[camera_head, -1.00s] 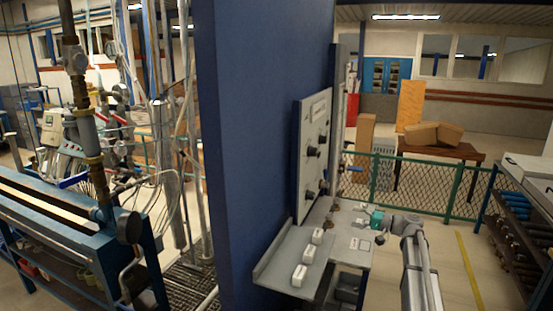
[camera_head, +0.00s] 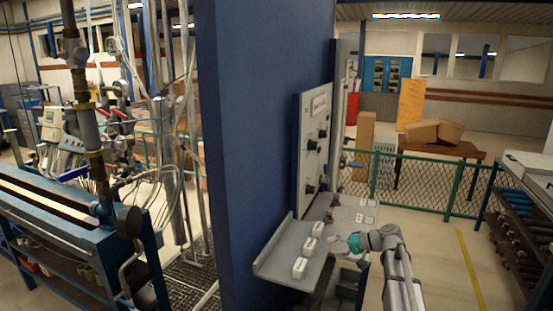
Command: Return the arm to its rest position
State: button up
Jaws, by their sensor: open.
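My arm (camera_head: 396,268) rises from the bottom right, with its end bent left toward the bench shelf (camera_head: 284,258). My gripper (camera_head: 339,245) is at the shelf's right edge, just right of the white boxes. It is small in this view, open, and nothing shows between its fingers. A teal part shows at the wrist behind it.
A white meter panel (camera_head: 315,140) with dark knobs stands behind the shelf, against a blue wall (camera_head: 255,150). Several white boxes (camera_head: 309,246) sit on the shelf. A green mesh fence (camera_head: 425,185) and a rack (camera_head: 515,225) lie right; floor between is open.

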jog(key=s+a+f+g+h+b, duration=0.1)
jog(key=s+f+g+h+b, duration=0.1)
jog(key=s+f+h, duration=0.4)
jog(key=s+a+f+n+g+h+b, duration=0.1)
jog(key=s+f+h+b, duration=0.3)
jog(key=s+f, duration=0.8)
jog(key=s+h, duration=0.2)
jog(key=s, duration=0.4)
jog(key=shift+a+f+g+h+b, duration=0.2)
jog(key=shift+f+g+h+b, duration=0.1)
jog(key=shift+g+b, duration=0.1)
